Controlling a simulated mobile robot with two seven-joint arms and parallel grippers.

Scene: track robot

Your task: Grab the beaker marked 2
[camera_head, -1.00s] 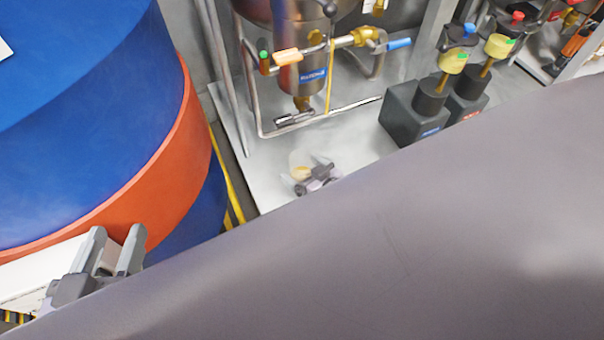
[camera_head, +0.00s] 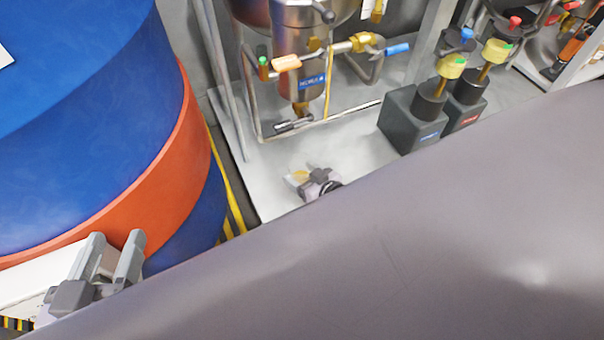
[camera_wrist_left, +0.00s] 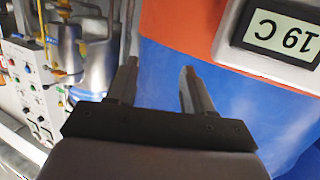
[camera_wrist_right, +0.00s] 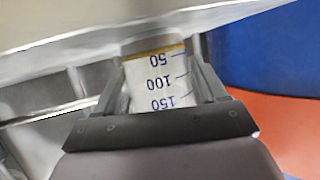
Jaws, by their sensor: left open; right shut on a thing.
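A clear beaker (camera_wrist_right: 158,82) with blue marks 50, 100 and 150 is between the fingers of my right gripper (camera_wrist_right: 165,85), which is shut on it. It has a brownish-yellow band near its far end. No 2 shows on the side in view. In the head view the beaker (camera_head: 299,177) is a small pale shape with yellow at my right gripper (camera_head: 307,180), over the pale platform. My left gripper (camera_head: 115,258) is open and empty in front of the blue and orange drum. It also shows in the left wrist view (camera_wrist_left: 158,75).
A large blue drum with an orange band (camera_head: 155,165) fills the left. A steel vessel with pipes and valves (camera_head: 300,70) stands on the pale platform (camera_head: 255,185). Dark boxes with yellow tops (camera_head: 413,115) stand to its right. My arm covers the lower right.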

